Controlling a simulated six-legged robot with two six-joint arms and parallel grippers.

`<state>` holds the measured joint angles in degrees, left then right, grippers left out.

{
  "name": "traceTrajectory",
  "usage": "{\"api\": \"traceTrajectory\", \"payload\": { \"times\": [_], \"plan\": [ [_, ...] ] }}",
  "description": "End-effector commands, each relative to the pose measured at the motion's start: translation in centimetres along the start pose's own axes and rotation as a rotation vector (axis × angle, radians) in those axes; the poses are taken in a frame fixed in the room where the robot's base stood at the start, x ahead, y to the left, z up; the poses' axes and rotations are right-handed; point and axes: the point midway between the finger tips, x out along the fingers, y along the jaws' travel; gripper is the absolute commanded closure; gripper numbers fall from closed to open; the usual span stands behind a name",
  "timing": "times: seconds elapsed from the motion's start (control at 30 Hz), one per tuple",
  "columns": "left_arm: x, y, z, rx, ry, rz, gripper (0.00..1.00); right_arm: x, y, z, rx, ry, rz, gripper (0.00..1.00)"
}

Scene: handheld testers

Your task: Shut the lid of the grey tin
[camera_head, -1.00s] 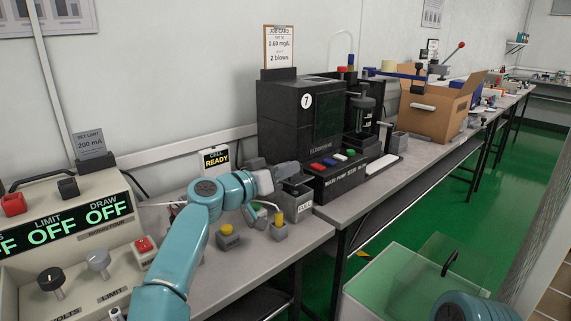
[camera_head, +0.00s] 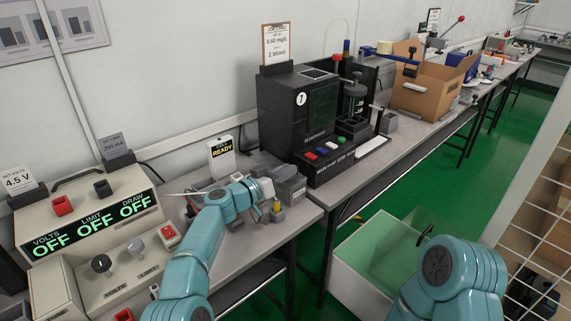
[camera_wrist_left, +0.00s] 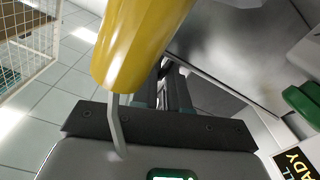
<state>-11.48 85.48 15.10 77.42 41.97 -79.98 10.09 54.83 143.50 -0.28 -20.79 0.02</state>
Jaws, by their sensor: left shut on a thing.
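A grey box (camera_head: 292,189) with a label on its front, which looks like the grey tin, stands near the right end of the near bench in the head view. My left gripper (camera_head: 265,188) is at its left side, very close to it. Whether the lid is open is hidden by the gripper and the small size. In the left wrist view a yellow cylinder (camera_wrist_left: 140,40) fills the upper left, close to the camera. My right arm shows at lower right, but its gripper is out of view.
A power supply (camera_head: 95,235) stands at left and a READY sign (camera_head: 222,158) behind my left arm. A black machine (camera_head: 300,115) and a cardboard box (camera_head: 425,98) stand on the far bench.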

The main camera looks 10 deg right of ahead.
Motion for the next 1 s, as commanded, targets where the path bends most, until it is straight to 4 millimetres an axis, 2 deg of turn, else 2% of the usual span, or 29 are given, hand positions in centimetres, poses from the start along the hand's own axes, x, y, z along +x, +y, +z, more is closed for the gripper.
{"api": "traceTrajectory", "payload": {
  "times": [0.07,0.4,0.43,0.47,0.5,0.83,1.0],
  "plan": [
    [0.3,0.5,0.7,-0.007,-0.013,0.017,1.00,-0.1,-0.1,0.0,-0.001,-0.001,0.000,1.00],
    [0.2,0.4,0.8,-0.006,-0.014,0.017,1.00,-0.1,-0.1,0.0,0.000,-0.001,0.000,1.00],
    [0.2,0.5,0.8,-0.005,-0.012,0.017,0.80,-0.1,-0.1,0.0,0.000,-0.001,0.000,1.00],
    [0.2,0.4,0.8,-0.005,-0.012,0.017,0.71,-0.1,-0.1,0.0,0.000,-0.001,0.000,1.00],
    [0.2,0.4,0.7,-0.003,-0.011,0.015,0.66,-0.1,-0.1,0.0,0.000,-0.001,0.000,1.00],
    [0.1,0.3,0.5,-0.004,-0.007,0.012,0.66,-0.2,-0.1,0.0,0.000,-0.001,0.000,1.00],
    [0.1,0.7,-0.8,-0.002,-0.007,0.012,0.66,-1.0,-0.4,0.0,0.000,-0.001,0.000,1.00]
  ]
}}
